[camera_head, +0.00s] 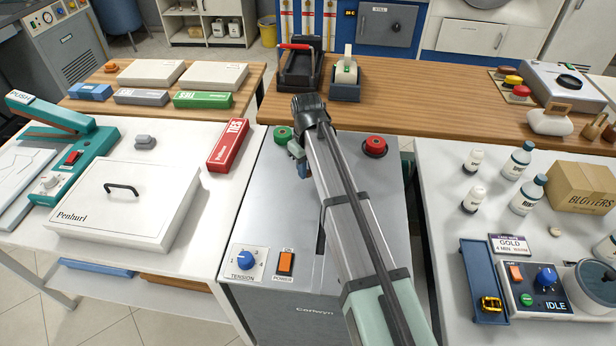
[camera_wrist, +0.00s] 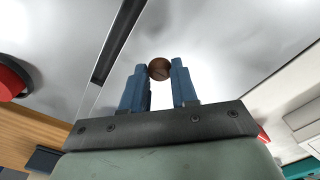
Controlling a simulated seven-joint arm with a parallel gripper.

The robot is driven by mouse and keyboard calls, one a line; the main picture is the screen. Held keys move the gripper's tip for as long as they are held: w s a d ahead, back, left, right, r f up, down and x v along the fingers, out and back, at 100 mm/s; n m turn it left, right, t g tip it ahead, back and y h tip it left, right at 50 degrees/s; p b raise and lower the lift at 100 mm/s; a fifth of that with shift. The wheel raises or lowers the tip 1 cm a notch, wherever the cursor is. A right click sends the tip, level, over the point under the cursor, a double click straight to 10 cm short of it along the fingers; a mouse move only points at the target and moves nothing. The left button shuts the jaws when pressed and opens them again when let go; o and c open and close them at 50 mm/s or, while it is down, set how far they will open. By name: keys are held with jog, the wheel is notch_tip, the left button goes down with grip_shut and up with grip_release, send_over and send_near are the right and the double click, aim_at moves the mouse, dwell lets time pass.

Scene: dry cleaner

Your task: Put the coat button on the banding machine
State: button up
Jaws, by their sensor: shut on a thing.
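The coat button (camera_wrist: 160,69) is a small round brown disc, seen in the wrist view between the blue fingertips of my gripper (camera_wrist: 159,79). My gripper is shut on it. In the head view my gripper (camera_head: 301,166) is over the back left part of the banding machine's top; the button cannot be made out there. The banding machine (camera_head: 262,212) is a grey metal cabinet with a tension knob, an orange power switch, and green and red buttons at the back. My arm covers the middle of its top. I cannot tell whether the button touches the top.
A white Penhuri press (camera_head: 125,200) and a red box (camera_head: 228,146) are on the left table. The right table holds bottles (camera_head: 528,194), a carton (camera_head: 581,187) and an ultrasonic-type unit with IDLE display (camera_head: 545,300). A tape dispenser (camera_head: 345,78) stands on the wooden counter behind.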

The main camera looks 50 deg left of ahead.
jog(key=shift+f, duration=1.85)
jog(key=o, duration=1)
jog(key=shift+f, duration=0.1)
notch_tip(320, 180, up, 12)
jog(key=shift+o, duration=0.2)
